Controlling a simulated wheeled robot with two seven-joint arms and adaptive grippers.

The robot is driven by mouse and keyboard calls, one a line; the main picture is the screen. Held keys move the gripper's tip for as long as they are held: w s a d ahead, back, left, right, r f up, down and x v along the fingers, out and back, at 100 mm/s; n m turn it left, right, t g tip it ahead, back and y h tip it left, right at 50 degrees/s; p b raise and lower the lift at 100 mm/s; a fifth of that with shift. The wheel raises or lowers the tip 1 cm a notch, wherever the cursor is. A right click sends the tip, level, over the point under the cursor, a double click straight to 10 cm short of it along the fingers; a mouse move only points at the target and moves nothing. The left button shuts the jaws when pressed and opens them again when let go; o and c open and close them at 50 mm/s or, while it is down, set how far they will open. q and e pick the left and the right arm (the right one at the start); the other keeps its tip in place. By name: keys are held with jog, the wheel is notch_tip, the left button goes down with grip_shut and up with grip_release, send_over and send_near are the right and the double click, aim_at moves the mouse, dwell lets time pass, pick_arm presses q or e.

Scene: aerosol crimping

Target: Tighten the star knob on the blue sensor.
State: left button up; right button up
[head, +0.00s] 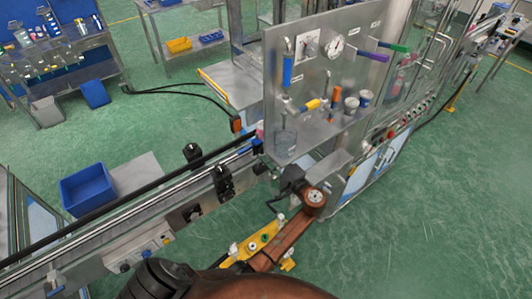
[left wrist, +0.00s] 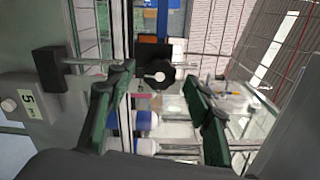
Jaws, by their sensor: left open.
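A black star knob (left wrist: 160,72) with a pale centre shows in the left wrist view, in front of a black block on a metal rod. My left gripper (left wrist: 159,80) is open, with one dark green finger on each side of the knob in the picture. The fingers look nearer to the camera than the knob, and I cannot tell if they touch it. In the head view a small blue part (head: 257,146) sits at the conveyor's far end; I cannot tell surely that it is the blue sensor. My left fingers are hard to make out there. My right gripper is not in view.
The conveyor (head: 140,211) runs from lower left to the middle, with black clamps (head: 222,182) along its rail. A steel panel (head: 310,75) with gauge and coloured handles stands behind. A grey box marked 5 (left wrist: 28,103) is left of my fingers. Green floor is open at right.

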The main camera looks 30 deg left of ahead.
pick_arm(q)
jog(key=v, duration=0.6)
dwell(0.3)
